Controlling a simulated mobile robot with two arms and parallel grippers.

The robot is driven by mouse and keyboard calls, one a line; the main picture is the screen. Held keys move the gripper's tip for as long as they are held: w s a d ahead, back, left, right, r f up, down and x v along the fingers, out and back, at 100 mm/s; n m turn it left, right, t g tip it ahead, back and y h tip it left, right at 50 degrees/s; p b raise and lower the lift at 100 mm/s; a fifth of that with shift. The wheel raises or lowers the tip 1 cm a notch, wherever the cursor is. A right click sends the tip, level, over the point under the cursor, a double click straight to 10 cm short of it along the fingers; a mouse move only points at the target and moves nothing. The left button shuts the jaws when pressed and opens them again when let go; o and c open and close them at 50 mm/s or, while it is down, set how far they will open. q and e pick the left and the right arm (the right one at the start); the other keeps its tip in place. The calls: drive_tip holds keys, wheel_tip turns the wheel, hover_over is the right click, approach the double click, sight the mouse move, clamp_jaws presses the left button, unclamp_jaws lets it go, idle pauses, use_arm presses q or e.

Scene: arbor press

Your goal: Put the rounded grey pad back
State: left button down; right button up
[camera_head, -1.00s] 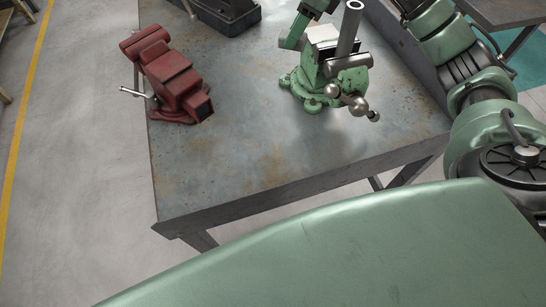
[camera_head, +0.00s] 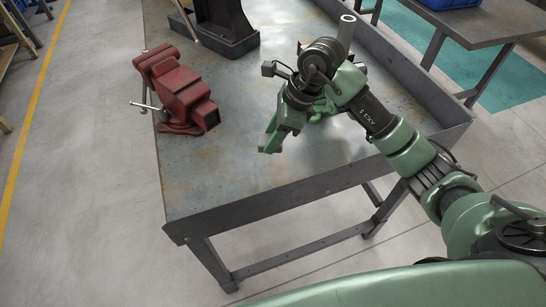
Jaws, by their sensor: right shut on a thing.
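My right gripper (camera_head: 272,142) shows its green fingers over the middle of the workbench (camera_head: 240,165), left of the green machine. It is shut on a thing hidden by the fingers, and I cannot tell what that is. I cannot make out the rounded grey pad. The dark press base (camera_head: 228,40) stands at the back of the bench, cut off by the top edge. My left gripper is out of view.
A red vise (camera_head: 180,95) stands at the bench's left edge. My right arm mostly covers the green machine; its steel tube (camera_head: 346,32) stands up behind. The bench has a raised rim (camera_head: 415,85) at right. Its front surface is bare.

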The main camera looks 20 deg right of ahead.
wheel_tip(320, 180, down, 5)
drive_tip(key=shift+a+f+p, duration=0.1)
drive_tip(key=shift+p, duration=0.3)
wheel_tip(320, 180, down, 4)
drive_tip(key=shift+p, duration=0.45)
drive_tip(key=shift+f, duration=0.3)
drive_tip(key=o, duration=1.2)
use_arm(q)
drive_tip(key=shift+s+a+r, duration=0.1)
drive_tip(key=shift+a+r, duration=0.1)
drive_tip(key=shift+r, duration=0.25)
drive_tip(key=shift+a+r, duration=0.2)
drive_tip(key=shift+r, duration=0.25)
use_arm(e)
drive_tip(key=shift+r, duration=0.15)
use_arm(q)
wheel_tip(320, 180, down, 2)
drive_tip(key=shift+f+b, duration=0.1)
drive_tip(key=shift+b, duration=1.15)
use_arm(e)
drive_tip(key=v, duration=1.2)
